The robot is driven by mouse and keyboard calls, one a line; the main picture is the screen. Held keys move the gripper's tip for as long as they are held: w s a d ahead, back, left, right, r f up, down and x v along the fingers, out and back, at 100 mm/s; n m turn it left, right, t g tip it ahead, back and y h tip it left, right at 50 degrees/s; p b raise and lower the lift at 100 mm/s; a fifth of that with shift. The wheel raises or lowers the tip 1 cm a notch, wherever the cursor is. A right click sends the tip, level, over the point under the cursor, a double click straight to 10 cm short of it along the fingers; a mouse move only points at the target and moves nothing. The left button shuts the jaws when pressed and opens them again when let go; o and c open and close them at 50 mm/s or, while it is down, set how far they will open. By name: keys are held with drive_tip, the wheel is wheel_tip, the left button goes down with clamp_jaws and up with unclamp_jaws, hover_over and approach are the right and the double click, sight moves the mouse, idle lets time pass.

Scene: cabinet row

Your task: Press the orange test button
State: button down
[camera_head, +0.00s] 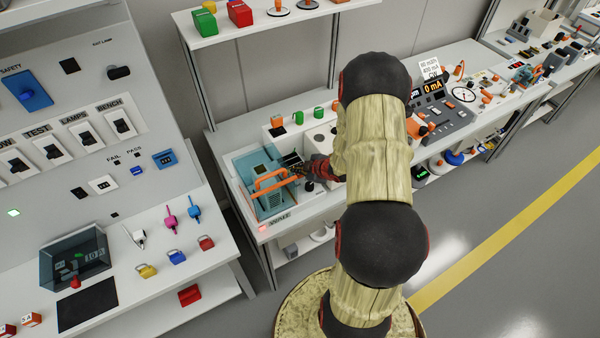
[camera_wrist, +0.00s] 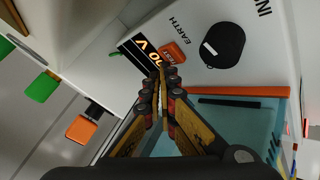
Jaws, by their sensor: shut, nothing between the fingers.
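The orange test button (camera_wrist: 173,54), marked TEST, is on a white panel (camera_wrist: 262,40) in the wrist view, beside a lit display (camera_wrist: 148,58) reading 0 V and the word EARTH. My gripper (camera_wrist: 161,73) is shut and empty. Its fingertips are just below the button in the picture and cover part of the display; I cannot tell whether they touch the button. In the head view my gripper (camera_head: 297,169) is at the right side of a teal unit with an orange handle, and the button is not clearly seen there.
The teal unit (camera_head: 248,167) and its orange handle (camera_head: 272,180) are close to my gripper. A round black part (camera_wrist: 222,45) is right of the button. Green (camera_wrist: 42,87) and orange (camera_wrist: 87,130) blocks appear at left. A switch panel (camera_head: 60,110) stands left; open floor (camera_head: 540,270) lies right.

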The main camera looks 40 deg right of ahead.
sight(299, 175)
drive_tip(key=shift+r, duration=0.25)
wheel_tip(299, 175, up, 5)
drive_tip(key=p, duration=0.4)
idle(0.3)
idle(0.6)
